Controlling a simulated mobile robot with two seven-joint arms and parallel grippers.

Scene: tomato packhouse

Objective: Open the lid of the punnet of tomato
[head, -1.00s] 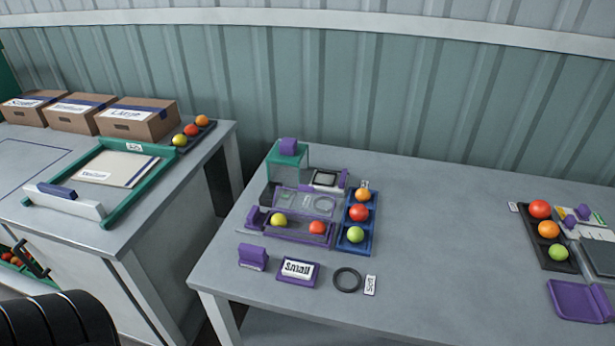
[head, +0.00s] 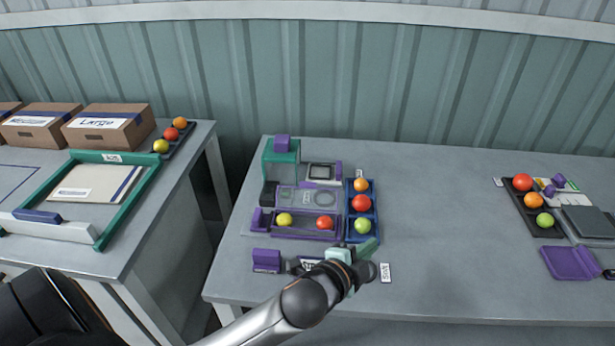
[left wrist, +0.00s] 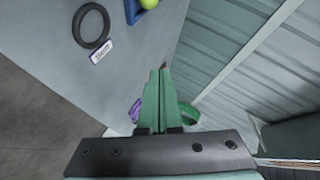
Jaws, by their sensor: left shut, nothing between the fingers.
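A long purple tray (head: 303,235) holds a yellow tomato (head: 284,220) and a red tomato (head: 325,222) on the middle table. A clear panel (head: 299,196) lies just behind it; I cannot tell whether it is a punnet lid. No clearly closed punnet can be made out. My left gripper (head: 367,248) is over the table's front part, just in front of the blue tray, its green fingers shut and empty. The shut fingers also show in the left wrist view (left wrist: 160,98). My right gripper is not in view.
A blue tray (head: 350,240) holds three tomatoes. A green stand (head: 282,158) rises behind the purple tray. A purple block (head: 267,260) stands left of my gripper. A black ring (left wrist: 75,22) and a white label (head: 385,273) lie near it. The table's middle right is clear.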

